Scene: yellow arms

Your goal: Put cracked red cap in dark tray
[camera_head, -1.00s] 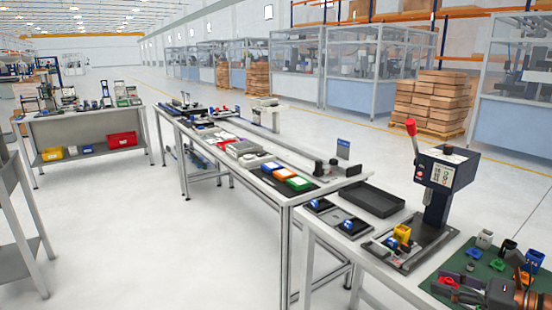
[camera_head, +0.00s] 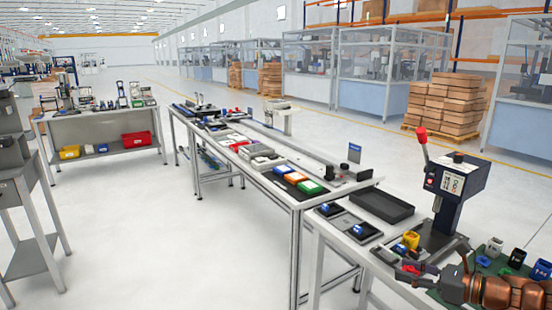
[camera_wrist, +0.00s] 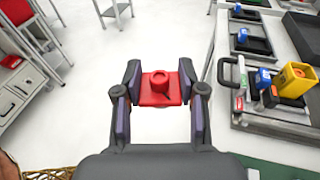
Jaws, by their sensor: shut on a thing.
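My gripper (camera_wrist: 160,92) is shut on a red cap (camera_wrist: 159,88), holding its square base between the two fingers with the round stub upward. No crack can be made out. In the head view, my gripper (camera_head: 411,271) holds the red cap (camera_head: 410,268) by the near edge of the workbench, left of the green mat.
A press with a red-knobbed lever (camera_head: 455,183) stands right of the dark tray. A yellow part (camera_head: 411,240) sits at its base. Two small dark holders with blue parts (camera_head: 329,209) lie left of the tray. Open floor lies left of the bench.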

